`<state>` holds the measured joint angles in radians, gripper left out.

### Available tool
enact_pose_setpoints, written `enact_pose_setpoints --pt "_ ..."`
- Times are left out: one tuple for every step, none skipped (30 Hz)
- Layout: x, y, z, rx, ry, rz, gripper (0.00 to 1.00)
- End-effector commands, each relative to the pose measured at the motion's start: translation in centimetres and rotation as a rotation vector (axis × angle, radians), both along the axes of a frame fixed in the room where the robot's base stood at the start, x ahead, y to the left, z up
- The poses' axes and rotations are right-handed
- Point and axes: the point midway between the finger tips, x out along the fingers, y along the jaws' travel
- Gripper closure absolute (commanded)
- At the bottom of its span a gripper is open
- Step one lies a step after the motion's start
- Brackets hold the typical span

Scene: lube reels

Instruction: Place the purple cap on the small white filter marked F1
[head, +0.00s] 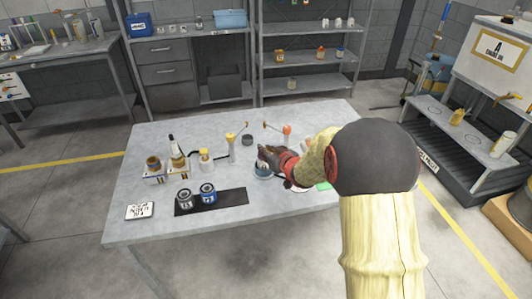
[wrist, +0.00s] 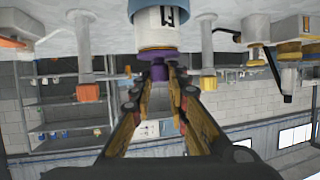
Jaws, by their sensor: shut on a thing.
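The small white filter marked F1 (wrist: 153,18) appears upside down at the top of the wrist view, with a grey-blue rim. In the head view the filter (head: 262,173) is partly covered by my gripper. The purple cap (wrist: 158,72) is between my fingertips in the wrist view, in line with the filter's rim. It looks right against the rim, but I cannot tell whether it is seated. My gripper (wrist: 159,84) is shut on the cap. In the head view my gripper (head: 271,159) is over the filter and hides the cap.
A white card (head: 140,211) lies at the front left. A yellow-topped post (head: 231,147), an orange-topped post (head: 287,137) and a dark round piece (head: 247,140) stand behind. Bottles crowd the left.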

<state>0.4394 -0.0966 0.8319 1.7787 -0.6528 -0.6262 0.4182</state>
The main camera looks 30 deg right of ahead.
Motion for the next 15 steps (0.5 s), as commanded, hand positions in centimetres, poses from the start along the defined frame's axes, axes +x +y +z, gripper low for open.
enact_pose_setpoints --pt "0.01 0.0 0.14 0.0 -0.001 0.0 0.99" --pt "0.0 0.0 0.14 0.0 -0.001 0.0 0.99" --pt "0.01 0.0 0.12 0.0 0.0 0.0 0.99" --pt "0.0 0.0 0.05 0.0 0.0 0.0 0.99" --pt "-0.01 0.0 -0.04 0.0 0.0 0.0 0.99" --pt "0.0 0.0 -0.18 0.0 0.0 0.0 0.99" --pt "-0.01 0.01 -0.29 0.0 0.0 0.0 0.99" --pt "0.0 0.01 -0.25 0.0 0.0 0.0 0.83" --pt "-0.01 0.0 -0.21 0.0 0.0 0.0 0.8" --pt "-0.01 0.0 -0.2 0.0 0.0 0.0 0.79" --pt "0.0 0.0 -0.19 0.0 0.0 0.0 0.77" --pt "0.0 0.0 -0.19 0.0 0.0 0.0 0.75" --pt "-0.01 0.0 -0.18 0.0 0.0 0.0 0.73" --pt "-0.01 0.0 -0.19 0.0 0.0 0.0 0.71" --pt "-0.01 0.0 -0.18 0.0 0.0 0.0 0.69"
